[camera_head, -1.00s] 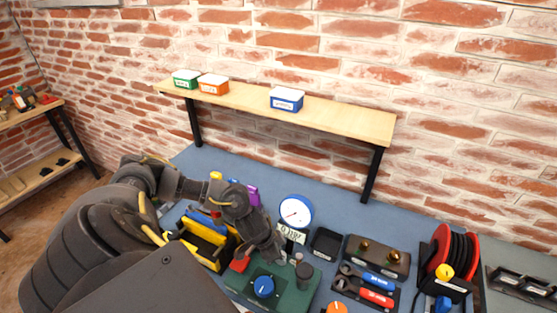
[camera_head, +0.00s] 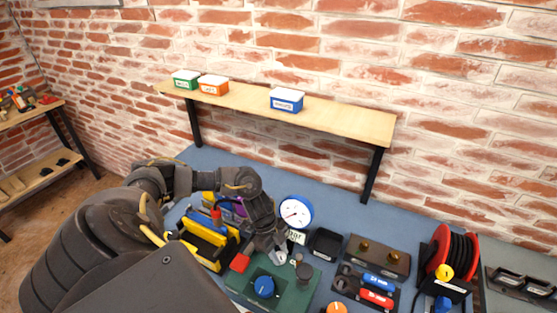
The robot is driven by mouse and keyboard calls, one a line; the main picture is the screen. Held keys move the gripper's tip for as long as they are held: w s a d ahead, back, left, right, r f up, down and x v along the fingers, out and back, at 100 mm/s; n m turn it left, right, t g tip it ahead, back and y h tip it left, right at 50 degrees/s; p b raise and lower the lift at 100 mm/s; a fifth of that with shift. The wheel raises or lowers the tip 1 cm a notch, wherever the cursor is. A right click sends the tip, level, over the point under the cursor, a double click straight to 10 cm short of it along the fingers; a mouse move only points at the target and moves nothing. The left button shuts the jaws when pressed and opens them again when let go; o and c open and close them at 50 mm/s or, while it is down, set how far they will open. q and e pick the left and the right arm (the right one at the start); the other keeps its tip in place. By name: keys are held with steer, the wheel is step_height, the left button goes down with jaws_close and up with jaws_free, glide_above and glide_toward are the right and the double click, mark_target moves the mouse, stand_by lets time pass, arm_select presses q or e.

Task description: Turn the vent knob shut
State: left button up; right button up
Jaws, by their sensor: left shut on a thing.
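A green panel (camera_head: 285,301) on the bench carries a blue knob (camera_head: 263,287), a dark cylinder (camera_head: 304,272) and small metal fittings. My left gripper (camera_head: 279,257) reaches down at the panel's back edge. It is shut on a small light grey part there, which looks like the vent knob; the fingers hide most of it. A round white gauge (camera_head: 296,212) with a blue rim stands just behind the gripper, with a small label below it. My right gripper is not in view.
A yellow-and-black toolbox (camera_head: 203,248) stands close left of the gripper. A black tray (camera_head: 326,242), a brass-knobbed block (camera_head: 376,256), screwdrivers (camera_head: 377,290) and a red cable reel (camera_head: 440,250) lie to the right. A wooden shelf (camera_head: 340,112) spans the wall behind.

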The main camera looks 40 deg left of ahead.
arm_select(q)
steer(key=m, duration=0.1)
steer(key=m+g+b, duration=0.1)
steer(key=m, duration=0.1)
steer(key=m+b, duration=0.1)
steer(key=shift+w+f+g, duration=0.1)
steer(key=shift+w+g, duration=0.15)
steer(key=shift+g, duration=0.05)
steer(key=shift+m+g+y+b, duration=0.3)
steer(key=shift+m+g+b, duration=0.4)
steer(key=shift+m, duration=1)
steer(key=o, duration=1)
steer(key=v, duration=1.1)
steer(key=shift+s, duration=0.1)
